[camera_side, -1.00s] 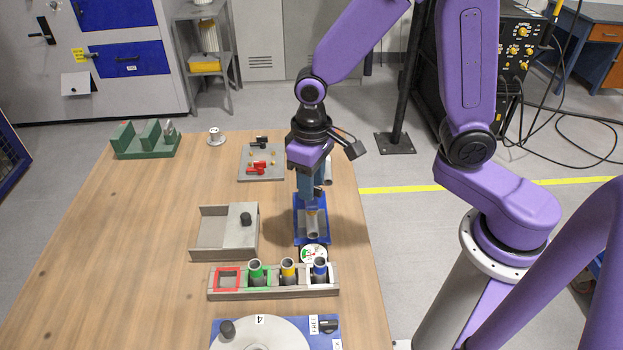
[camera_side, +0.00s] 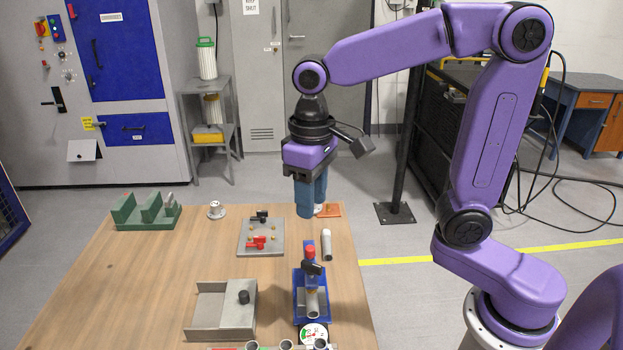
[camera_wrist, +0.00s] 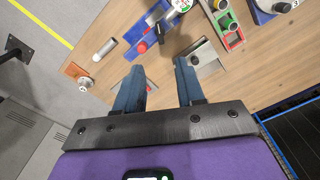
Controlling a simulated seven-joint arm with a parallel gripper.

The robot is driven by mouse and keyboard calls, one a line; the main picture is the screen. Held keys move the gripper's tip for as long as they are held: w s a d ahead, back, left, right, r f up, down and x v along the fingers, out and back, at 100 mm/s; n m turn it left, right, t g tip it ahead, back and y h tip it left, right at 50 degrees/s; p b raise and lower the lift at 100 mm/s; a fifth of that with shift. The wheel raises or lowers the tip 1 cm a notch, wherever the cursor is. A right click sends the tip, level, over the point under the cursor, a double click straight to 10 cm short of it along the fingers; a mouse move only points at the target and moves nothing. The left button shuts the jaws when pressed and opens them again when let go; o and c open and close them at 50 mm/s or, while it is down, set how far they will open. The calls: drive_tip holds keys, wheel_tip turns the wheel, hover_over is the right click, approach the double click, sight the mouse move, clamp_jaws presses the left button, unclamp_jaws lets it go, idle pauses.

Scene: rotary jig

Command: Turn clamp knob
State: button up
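A blue clamp fixture (camera_side: 298,292) stands near the right side of the table, with a grey tube lying in it. A black knob (camera_side: 312,268) sits on its upright, below a red cap (camera_side: 310,250). The fixture also shows at the top of the wrist view (camera_wrist: 137,33), beyond my fingertips, with its red cap (camera_wrist: 142,47). My gripper (camera_side: 311,212) is raised above the table, behind the fixture and apart from it. In the wrist view my gripper (camera_wrist: 158,66) has its two blue fingers spread, with nothing held between them.
A grey plate (camera_side: 262,236) with red and black toggle clamps lies left of the fixture. A grey cylinder (camera_side: 326,245) and an orange plate (camera_side: 333,211) are behind it. A grey channel block (camera_side: 222,312) and round gauge (camera_side: 314,333) are nearby. Bare wood (camera_side: 130,290) is at left.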

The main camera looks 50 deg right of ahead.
drive_tip(key=shift+r, duration=1.5)
drive_tip(key=s+d+f+n, duration=0.4)
drive_tip(key=s+f, duration=0.1)
drive_tip(key=s, duration=0.4)
drive_tip(key=s+d+f+n, duration=0.3)
drive_tip(key=s+f+n, duration=0.2)
drive_tip(key=s, duration=0.4)
drive_tip(key=shift+d+f+n, duration=0.15)
drive_tip(key=shift+d+n, duration=0.15)
drive_tip(key=shift+d, duration=0.1)
